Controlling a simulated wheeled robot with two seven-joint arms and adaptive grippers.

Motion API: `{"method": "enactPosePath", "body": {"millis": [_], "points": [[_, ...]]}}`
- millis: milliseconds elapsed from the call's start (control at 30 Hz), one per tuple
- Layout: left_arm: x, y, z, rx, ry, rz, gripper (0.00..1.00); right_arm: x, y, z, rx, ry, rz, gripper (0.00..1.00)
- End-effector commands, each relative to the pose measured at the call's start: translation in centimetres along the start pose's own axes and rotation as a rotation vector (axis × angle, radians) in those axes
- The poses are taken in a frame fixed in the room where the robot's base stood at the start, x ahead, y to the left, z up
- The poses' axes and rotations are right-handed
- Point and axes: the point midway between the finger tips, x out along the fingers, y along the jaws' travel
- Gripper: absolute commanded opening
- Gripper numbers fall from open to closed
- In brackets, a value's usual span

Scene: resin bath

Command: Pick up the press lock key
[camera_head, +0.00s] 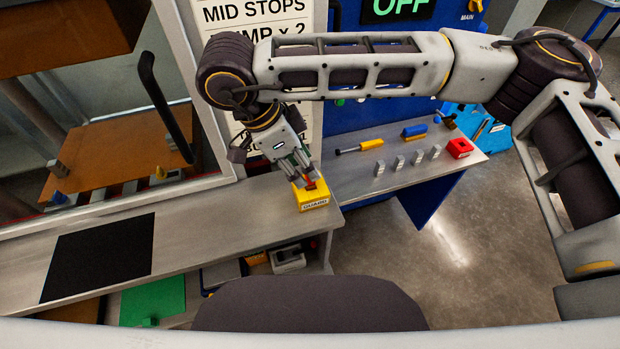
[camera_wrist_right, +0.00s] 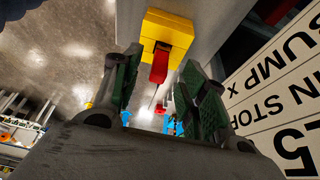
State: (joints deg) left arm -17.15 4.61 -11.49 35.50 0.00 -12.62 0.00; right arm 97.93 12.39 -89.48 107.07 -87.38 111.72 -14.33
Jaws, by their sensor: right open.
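A yellow block (camera_head: 314,200) with a dark-lettered label on its front stands at the right end of the grey bench. A red piece (camera_head: 311,183), which looks like the press lock key, sits in its top. My right gripper (camera_head: 302,176) points down at it and partly covers it. In the right wrist view the red key (camera_wrist_right: 160,67) shows between the two open fingers of the gripper (camera_wrist_right: 160,75), against the yellow block (camera_wrist_right: 167,32). Whether a finger touches the key, I cannot tell. My left gripper is not in view.
A side shelf at the right holds a yellow-handled tool (camera_head: 366,147), several grey pegs (camera_head: 400,161), a blue-and-yellow block (camera_head: 414,131) and a red block (camera_head: 459,148). A black mat (camera_head: 100,257) lies on the bench at left. A sign panel (camera_head: 262,18) stands behind my right arm.

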Motion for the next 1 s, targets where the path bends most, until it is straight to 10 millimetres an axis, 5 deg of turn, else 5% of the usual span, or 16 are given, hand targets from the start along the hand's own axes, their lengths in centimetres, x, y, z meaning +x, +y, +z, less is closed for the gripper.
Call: {"method": "enactPosePath", "body": {"millis": [500,1000], "points": [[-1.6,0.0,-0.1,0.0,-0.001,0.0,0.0,4.5,0.0,-0.3,0.0,-0.001,0.001,0.43],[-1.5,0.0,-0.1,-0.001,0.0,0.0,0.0,4.7,0.0,-0.3,0.001,0.0,0.0,0.42]]}}
